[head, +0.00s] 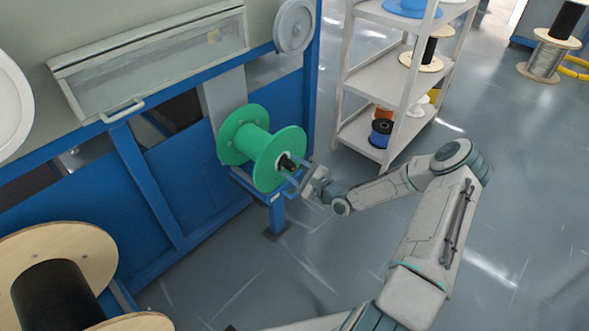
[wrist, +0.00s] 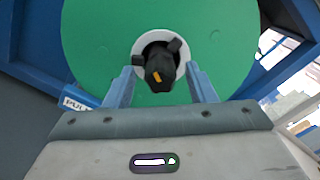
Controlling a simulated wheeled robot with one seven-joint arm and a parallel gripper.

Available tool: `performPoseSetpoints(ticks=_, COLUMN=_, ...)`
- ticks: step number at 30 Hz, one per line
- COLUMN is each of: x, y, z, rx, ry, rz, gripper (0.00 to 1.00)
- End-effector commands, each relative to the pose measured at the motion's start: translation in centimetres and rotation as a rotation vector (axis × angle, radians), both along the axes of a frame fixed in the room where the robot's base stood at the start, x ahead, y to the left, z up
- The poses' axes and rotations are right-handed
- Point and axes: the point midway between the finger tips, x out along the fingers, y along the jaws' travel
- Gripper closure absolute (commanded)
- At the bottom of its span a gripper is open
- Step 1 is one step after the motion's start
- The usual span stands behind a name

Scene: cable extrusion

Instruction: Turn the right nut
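The right nut is a black knob with lobes and an orange mark. It sits at the hub of the green spool (head: 277,157), and the nut (head: 287,163) faces my arm. In the wrist view the nut (wrist: 160,62) is in the middle of the white ring on the green spool face (wrist: 105,40). My gripper (head: 294,176) is in front of the spool. In the wrist view its two blue fingers stand apart, one on each side below the nut (wrist: 160,82). They hold nothing. Whether the fingertips touch the spool face cannot be told.
The green spool hangs on a blue machine frame (head: 180,235). A white shelf (head: 378,77) with spools stands behind to the right. A wooden spool (head: 80,245) is at the lower left. The grey floor (head: 520,150) on the right is mostly clear.

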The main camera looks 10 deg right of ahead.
Motion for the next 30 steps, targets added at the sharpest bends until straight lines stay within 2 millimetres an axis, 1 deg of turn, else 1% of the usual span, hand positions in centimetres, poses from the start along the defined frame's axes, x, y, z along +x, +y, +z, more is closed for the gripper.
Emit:
performPoseSetpoints(ticks=5, x=-0.3, y=-0.3, z=0.1, rx=-0.001, ry=-0.001, rz=-0.001, gripper=0.5)
performPoseSetpoints(ticks=8, x=-1.3, y=-1.1, z=0.2, rx=0.0, ry=-0.002, rz=-0.003, gripper=0.5)
performPoseSetpoints(ticks=11, x=-2.9, y=-2.3, z=0.2, rx=-0.001, ry=0.001, rz=-0.004, gripper=0.5)
performPoseSetpoints(ticks=18, x=-7.5, y=-5.6, z=0.3, rx=-0.001, ry=0.001, rz=-0.003, gripper=0.5)
performPoseSetpoints(ticks=21, x=-9.0, y=-6.6, z=0.2, rx=0.0, ry=0.0, rz=-0.003, gripper=0.5)
performPoseSetpoints(ticks=25, x=-10.4, y=-7.6, z=0.1, rx=-0.002, ry=0.001, rz=-0.001, gripper=0.5)
performPoseSetpoints(ticks=30, x=-11.2, y=-8.1, z=0.1, rx=0.0, ry=-0.001, rz=-0.001, gripper=0.5)
